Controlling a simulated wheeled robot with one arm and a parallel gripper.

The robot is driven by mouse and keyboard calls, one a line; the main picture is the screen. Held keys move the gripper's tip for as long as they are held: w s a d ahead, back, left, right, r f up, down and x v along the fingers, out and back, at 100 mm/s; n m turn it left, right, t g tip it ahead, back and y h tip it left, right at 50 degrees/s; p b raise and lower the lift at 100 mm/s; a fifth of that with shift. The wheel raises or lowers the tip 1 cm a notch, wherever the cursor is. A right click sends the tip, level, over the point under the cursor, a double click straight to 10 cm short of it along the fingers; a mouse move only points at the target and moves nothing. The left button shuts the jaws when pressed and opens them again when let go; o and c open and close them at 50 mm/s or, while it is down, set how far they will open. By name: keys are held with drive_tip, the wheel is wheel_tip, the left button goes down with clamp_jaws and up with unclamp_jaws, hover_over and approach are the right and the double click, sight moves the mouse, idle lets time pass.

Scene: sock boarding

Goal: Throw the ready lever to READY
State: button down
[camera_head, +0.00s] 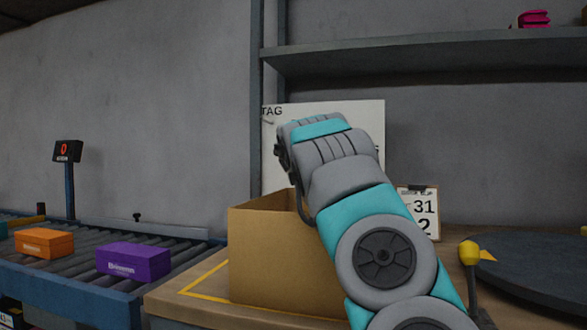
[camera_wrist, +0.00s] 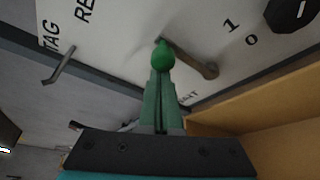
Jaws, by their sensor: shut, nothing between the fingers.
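A pale board (camera_head: 325,118) stands behind the cardboard box, largely covered by my arm. In the wrist view the board (camera_wrist: 115,30) fills the upper part, with "TAG" and a cut-off "RE" lettered on it. My gripper (camera_wrist: 162,80) is shut, pointing at the board, its narrow green fingers together. A round green knob (camera_wrist: 163,55) shows right at the fingertips; I cannot tell whether they touch. A grey-brown bar (camera_wrist: 192,57) slants off behind the knob to a rounded end. No full READY lettering is readable. In the head view the gripper is hidden behind my arm.
The open cardboard box (camera_head: 262,258) stands close below the arm. A metal hook (camera_wrist: 58,68) sticks out by "TAG". At right are a yellow-knobbed lever (camera_head: 469,253) and a dark round plate (camera_head: 535,262). A roller conveyor (camera_head: 75,278) with small boxes is at left.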

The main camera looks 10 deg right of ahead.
drive_tip(key=shift+s, duration=0.15)
idle(0.4)
drive_tip(key=b+v, duration=0.2)
drive_tip(key=v, duration=0.5)
drive_tip(key=shift+s+b, duration=0.3)
drive_tip(key=shift+r, duration=0.1)
